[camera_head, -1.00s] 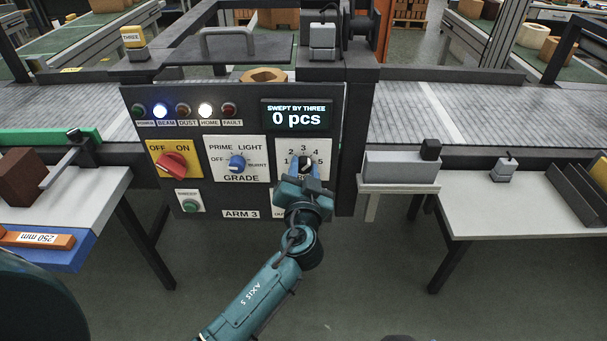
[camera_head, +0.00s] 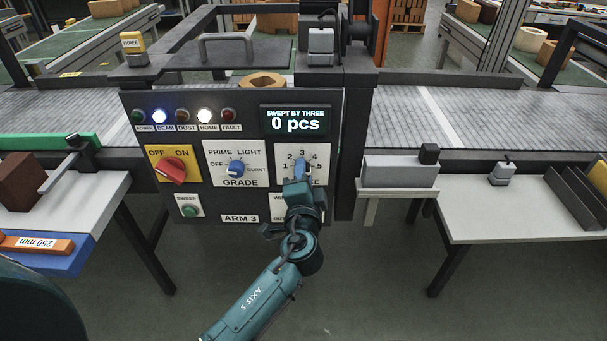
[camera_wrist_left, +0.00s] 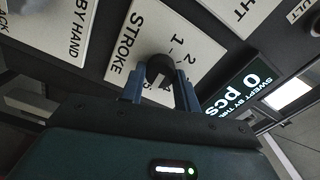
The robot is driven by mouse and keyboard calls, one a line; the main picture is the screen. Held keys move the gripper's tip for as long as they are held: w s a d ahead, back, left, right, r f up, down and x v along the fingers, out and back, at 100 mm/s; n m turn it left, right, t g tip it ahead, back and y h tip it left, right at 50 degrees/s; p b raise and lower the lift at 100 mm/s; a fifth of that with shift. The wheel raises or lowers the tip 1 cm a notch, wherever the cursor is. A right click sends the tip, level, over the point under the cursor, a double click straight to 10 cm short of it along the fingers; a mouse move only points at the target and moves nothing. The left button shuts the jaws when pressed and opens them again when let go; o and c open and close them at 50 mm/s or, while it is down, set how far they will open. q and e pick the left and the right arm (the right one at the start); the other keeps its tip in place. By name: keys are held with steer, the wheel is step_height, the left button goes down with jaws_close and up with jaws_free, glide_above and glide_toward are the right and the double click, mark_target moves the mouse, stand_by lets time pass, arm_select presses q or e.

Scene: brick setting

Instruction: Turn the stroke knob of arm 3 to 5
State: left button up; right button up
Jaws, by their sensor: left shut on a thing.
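The stroke knob sits on the rightmost white dial plate (camera_head: 282,155) of the arm 3 panel, under the display, with the numbers 1 to 5 around it. My left gripper (camera_head: 301,168) is at this dial, and its blue fingers cover most of the knob. In the left wrist view the dark round knob (camera_wrist_left: 160,68) is between the two blue fingers (camera_wrist_left: 160,92), which are shut on it. The plate's word STROKE and the numbers 1 and 2 show there; lower numbers are partly hidden. I cannot tell which number the knob points to. My right gripper is not in view.
The grade knob (camera_head: 236,168), red off/on switch (camera_head: 172,169) and green sweep button (camera_head: 190,211) are close by on the left. The display (camera_head: 296,120) reads 0 pcs. A grey box (camera_head: 400,171) on a ledge stands right of the panel.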

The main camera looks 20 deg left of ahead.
arm_select(q)
steer(key=shift+r+m, duration=0.15)
steer(key=shift+m, duration=0.15)
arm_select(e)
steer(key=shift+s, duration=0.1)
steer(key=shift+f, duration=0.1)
arm_select(q)
steer(key=o, duration=1)
steer(key=shift+c, duration=0.2)
steer(key=shift+f, duration=0.2)
